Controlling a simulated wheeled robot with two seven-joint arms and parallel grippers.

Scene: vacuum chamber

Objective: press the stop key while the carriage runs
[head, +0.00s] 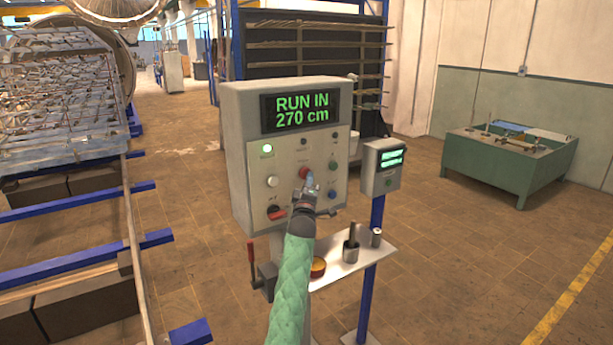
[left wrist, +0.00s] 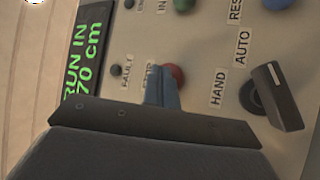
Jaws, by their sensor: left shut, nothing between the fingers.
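The grey control box (head: 242,150) stands in the middle of the head view. The carriage (head: 62,95), with a metal load, is on the left. My right gripper is out of view.
Near the red key are a white key (head: 272,182), green key (head: 333,166), blue key (head: 332,194) and a selector knob (head: 276,213). A small display box (head: 382,168) stands right of the panel. A shelf (head: 340,268) with small items is below.

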